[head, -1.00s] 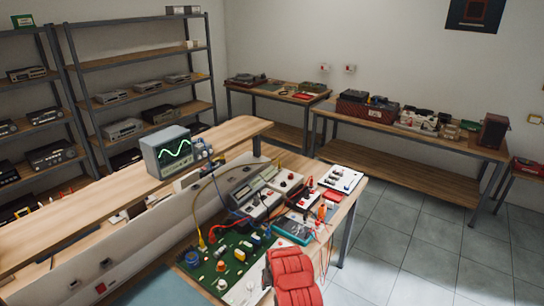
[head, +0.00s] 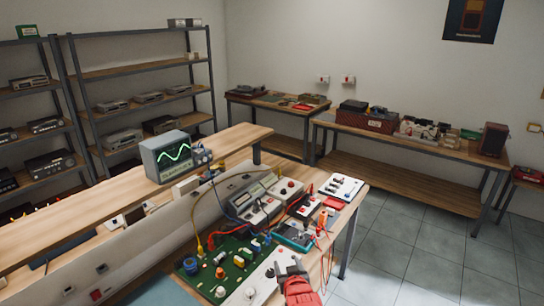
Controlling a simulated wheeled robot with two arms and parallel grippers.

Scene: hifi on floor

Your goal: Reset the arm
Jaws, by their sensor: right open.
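My right gripper (head: 289,268) shows at the bottom of the head view, at the end of a red arm part. Its dark jaws are open, with nothing seen between them. It is over the front right part of the workbench, near a white panel (head: 262,280) and to the right of the green circuit board (head: 228,262). Whether it touches the panel cannot be told. My left gripper is not in view.
The workbench holds an oscilloscope (head: 168,156) on its raised shelf (head: 120,195), a teal meter (head: 293,236), bench instruments (head: 252,200) and loose cables. Open tiled floor (head: 410,250) lies to the right. A side table (head: 400,185) and shelving (head: 140,70) stand behind.

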